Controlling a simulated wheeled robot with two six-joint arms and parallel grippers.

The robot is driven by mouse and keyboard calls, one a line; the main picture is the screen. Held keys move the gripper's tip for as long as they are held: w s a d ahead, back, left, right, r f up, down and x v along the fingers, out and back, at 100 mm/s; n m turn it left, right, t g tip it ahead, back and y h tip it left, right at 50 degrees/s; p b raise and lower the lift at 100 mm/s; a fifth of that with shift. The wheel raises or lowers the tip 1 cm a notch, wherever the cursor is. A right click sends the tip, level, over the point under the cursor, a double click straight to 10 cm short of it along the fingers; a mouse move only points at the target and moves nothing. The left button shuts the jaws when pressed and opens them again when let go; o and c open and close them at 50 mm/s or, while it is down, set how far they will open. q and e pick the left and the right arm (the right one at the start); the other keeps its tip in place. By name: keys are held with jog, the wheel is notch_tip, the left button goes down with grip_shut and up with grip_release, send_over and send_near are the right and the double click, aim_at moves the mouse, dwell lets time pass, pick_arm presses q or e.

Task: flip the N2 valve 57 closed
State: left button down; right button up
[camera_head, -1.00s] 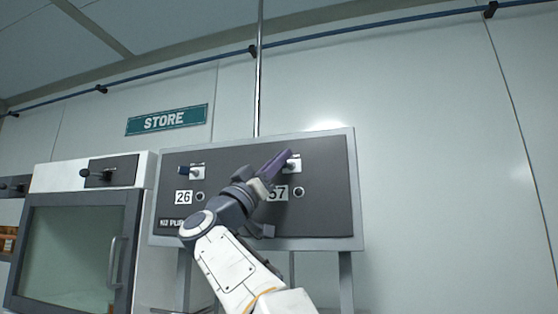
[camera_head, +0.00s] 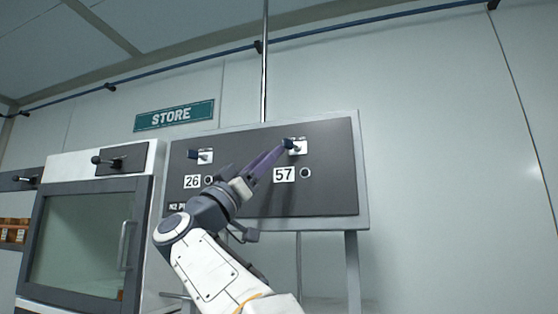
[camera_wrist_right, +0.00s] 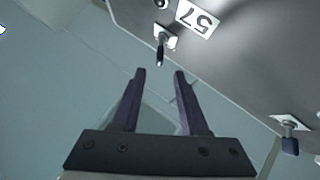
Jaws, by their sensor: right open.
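The N2 valve 57 (camera_head: 298,147) is on the upper right of the dark panel, a pale plate with a small dark lever handle (camera_head: 289,144). Its number label 57 (camera_head: 284,175) is below it. My right gripper (camera_head: 280,151) is just lower left of the handle, fingers pointing up at it. In the right wrist view, the purple fingers (camera_wrist_right: 160,72) are apart with nothing between them. The valve 57 handle (camera_wrist_right: 160,52) hangs just beyond the gap, roughly centred. Contact with it cannot be told. My left gripper is out of view.
Valve 26 (camera_head: 205,156) with a blue handle is left on the same panel (camera_head: 335,185); its label 26 (camera_head: 193,182) is below. A white cabinet (camera_head: 95,160) with a glass door stands left. A vertical pipe (camera_head: 264,70) rises behind the panel. Right of the panel is bare wall.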

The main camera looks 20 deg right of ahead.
jog(key=b+v, duration=0.1)
jog(key=v, duration=0.2)
jog(key=shift+a+f, duration=0.1)
dwell(0.5)
